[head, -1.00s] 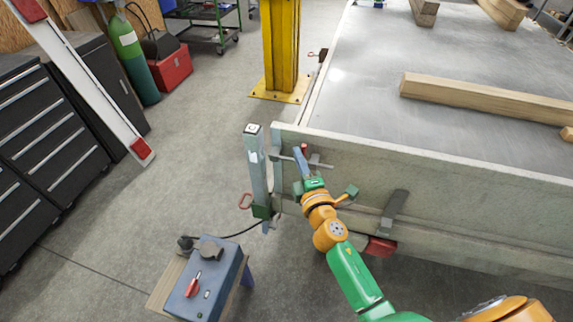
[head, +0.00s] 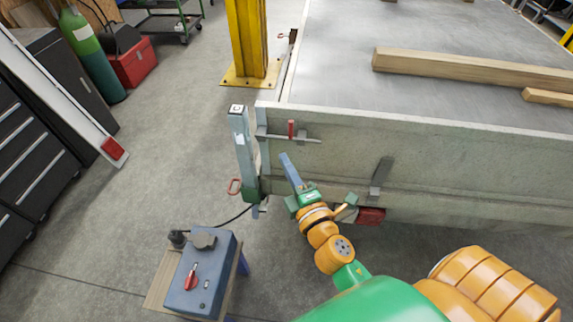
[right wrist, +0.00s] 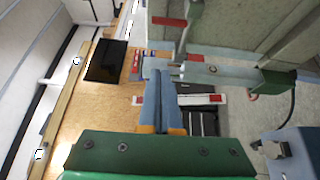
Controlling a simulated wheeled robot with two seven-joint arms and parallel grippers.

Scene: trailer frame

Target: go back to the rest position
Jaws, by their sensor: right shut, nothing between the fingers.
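My right gripper (head: 289,168) is in front of the trailer's grey tailboard (head: 340,145), below the latch with the red handle (head: 291,130). Its blue fingers are shut together and empty, and they stand apart from the latch. In the right wrist view the shut fingers (right wrist: 167,95) point towards the corner post (right wrist: 215,74). The corner post (head: 243,150) stands upright at the tailboard's left end. My left gripper is not in view.
A blue control box (head: 202,275) with a red switch stands on a small stand at the lower left. A yellow column (head: 250,40) rises behind the trailer corner. Timber beams (head: 470,68) lie on the trailer bed (head: 340,60). The floor (head: 170,150) left of the trailer is clear.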

